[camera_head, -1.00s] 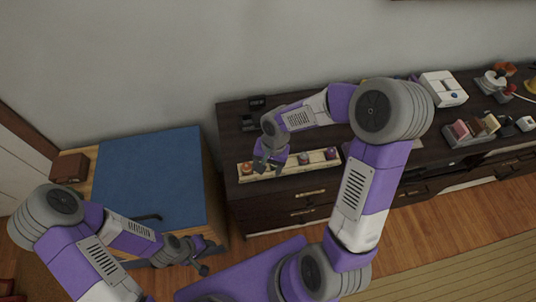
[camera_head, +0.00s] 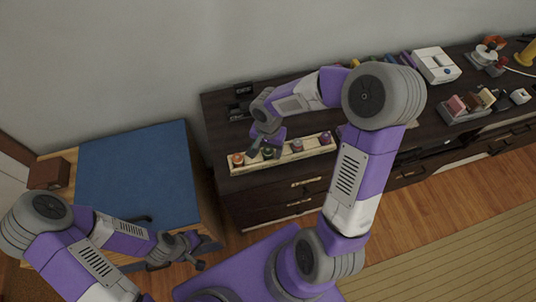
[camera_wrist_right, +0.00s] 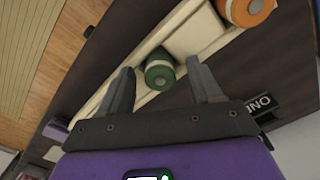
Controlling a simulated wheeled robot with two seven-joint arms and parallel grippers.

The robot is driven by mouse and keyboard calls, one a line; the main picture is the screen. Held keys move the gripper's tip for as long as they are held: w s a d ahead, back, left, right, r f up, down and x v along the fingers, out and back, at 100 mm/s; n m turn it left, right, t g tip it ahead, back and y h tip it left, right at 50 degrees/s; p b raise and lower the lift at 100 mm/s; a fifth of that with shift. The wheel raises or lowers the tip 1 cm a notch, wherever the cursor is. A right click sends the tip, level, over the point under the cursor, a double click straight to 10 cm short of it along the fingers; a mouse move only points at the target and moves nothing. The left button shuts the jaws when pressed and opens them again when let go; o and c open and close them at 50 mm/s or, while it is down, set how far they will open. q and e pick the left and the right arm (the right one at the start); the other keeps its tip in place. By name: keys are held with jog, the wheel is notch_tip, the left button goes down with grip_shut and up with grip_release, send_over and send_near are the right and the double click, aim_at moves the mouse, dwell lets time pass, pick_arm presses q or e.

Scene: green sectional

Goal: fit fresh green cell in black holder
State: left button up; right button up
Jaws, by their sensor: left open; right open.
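The green cell (camera_head: 268,152) is a small cylinder in the long cream tray (camera_head: 283,160) on the dark cabinet. In the right wrist view the green cell (camera_wrist_right: 160,72) lies between my open fingers, with space on both sides. My right gripper (camera_head: 264,150) is over the tray; it also shows in the wrist view (camera_wrist_right: 160,70), open and empty. A black holder (camera_head: 238,112) sits on the cabinet behind the tray; a black labelled piece (camera_wrist_right: 264,105) shows beside my right finger. My left gripper (camera_head: 205,256) is open and empty by the blue-topped cabinet.
An orange cell (camera_head: 238,160) and two purplish cells (camera_head: 297,146) share the tray. Another small black item (camera_head: 243,89) stands at the cabinet's back. A white device (camera_head: 436,65) and a grey block rack (camera_head: 466,110) stand to the right.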

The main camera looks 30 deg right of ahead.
jog(key=shift+r, duration=0.1)
grip_shut()
jog(key=shift+r, duration=0.1)
